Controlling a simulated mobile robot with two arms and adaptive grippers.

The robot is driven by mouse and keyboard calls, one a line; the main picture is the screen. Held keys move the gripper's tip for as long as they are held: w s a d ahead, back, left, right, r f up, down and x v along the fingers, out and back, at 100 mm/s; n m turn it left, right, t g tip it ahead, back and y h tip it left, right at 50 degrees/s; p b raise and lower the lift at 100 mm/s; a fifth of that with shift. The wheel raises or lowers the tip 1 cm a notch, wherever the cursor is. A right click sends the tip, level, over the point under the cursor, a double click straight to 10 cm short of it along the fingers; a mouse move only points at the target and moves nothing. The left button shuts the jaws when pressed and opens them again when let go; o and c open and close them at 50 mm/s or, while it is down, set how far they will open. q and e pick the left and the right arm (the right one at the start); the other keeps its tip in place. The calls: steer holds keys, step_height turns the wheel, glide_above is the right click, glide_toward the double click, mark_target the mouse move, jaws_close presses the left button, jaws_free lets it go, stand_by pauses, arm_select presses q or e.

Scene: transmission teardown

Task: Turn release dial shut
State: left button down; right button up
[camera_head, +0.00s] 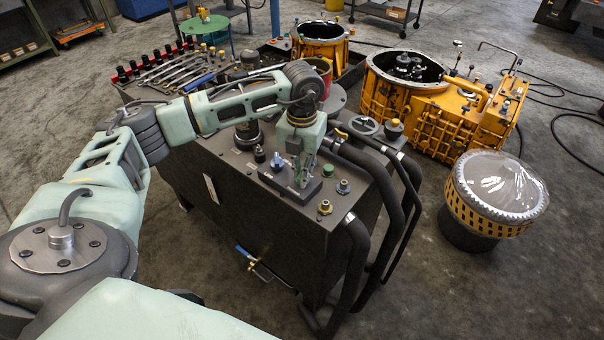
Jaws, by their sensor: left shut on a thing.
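My left gripper (300,178) points down at a dark valve block (275,180) on top of the dark grey tank (225,185). Its fingers are shut on a small part on that block, which seems to be the release dial; the fingers hide nearly all of it, so its angle cannot be told. A small blue-grey knob (277,161) stands on the block to the left of the fingers, apart from them. My right gripper is not in view.
Thick black hoses (356,250) run down the tank's right side. A brass fitting (324,207) and a handwheel (363,125) are near the gripper. Wrenches (180,72) lie at the tank's far left. Yellow housings (440,110) and a wrapped drum (495,195) stand on the floor.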

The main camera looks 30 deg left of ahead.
arm_select(q)
steer(key=m+b, duration=0.1)
steer(key=m, duration=0.1)
steer(key=shift+m, duration=0.4)
steer(key=shift+m+b, duration=0.5)
steer(key=c, duration=1.8)
jaws_free()
step_height(320, 180, up, 12)
steer(key=shift+r, duration=0.1)
